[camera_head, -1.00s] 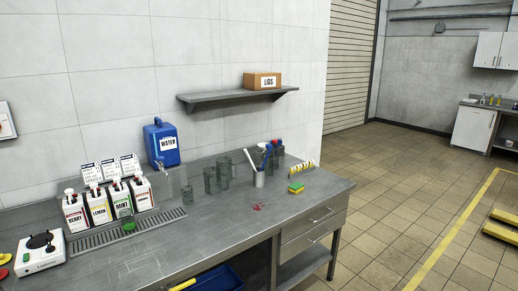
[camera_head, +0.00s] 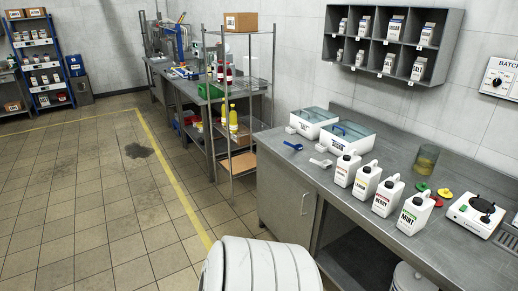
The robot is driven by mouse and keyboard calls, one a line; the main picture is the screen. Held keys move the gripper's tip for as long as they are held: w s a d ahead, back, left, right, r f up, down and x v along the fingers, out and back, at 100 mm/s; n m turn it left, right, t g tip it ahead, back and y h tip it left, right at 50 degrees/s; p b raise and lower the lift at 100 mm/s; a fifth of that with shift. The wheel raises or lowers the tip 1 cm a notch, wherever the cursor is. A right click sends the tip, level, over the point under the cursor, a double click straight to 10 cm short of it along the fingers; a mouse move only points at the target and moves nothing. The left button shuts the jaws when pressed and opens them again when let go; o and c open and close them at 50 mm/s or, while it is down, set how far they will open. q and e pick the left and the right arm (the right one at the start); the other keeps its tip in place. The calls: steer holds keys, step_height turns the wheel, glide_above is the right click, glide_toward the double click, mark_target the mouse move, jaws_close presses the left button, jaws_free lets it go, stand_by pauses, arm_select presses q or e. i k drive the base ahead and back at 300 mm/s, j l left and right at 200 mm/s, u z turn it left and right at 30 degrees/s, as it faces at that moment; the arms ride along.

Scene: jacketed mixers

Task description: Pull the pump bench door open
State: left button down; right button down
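A grey steel bench (camera_head: 470,260) runs along the right wall. Its left end has a closed cabinet door (camera_head: 284,196) with a thin upright handle (camera_head: 304,204) near its right edge. No label marks this as the pump bench, so I cannot tell whether it is the task's door. Neither of my grippers is in view.
White jugs (camera_head: 366,181) and lidded tubs (camera_head: 345,139) stand on the bench. A wire rack (camera_head: 240,165) stands left of it, with another bench (camera_head: 180,87) behind. Tiled floor (camera_head: 90,215) is clear on the left, crossed by a yellow line (camera_head: 176,185).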

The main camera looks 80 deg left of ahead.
mark_target(287, 202)
steer(key=u, duration=2.6)
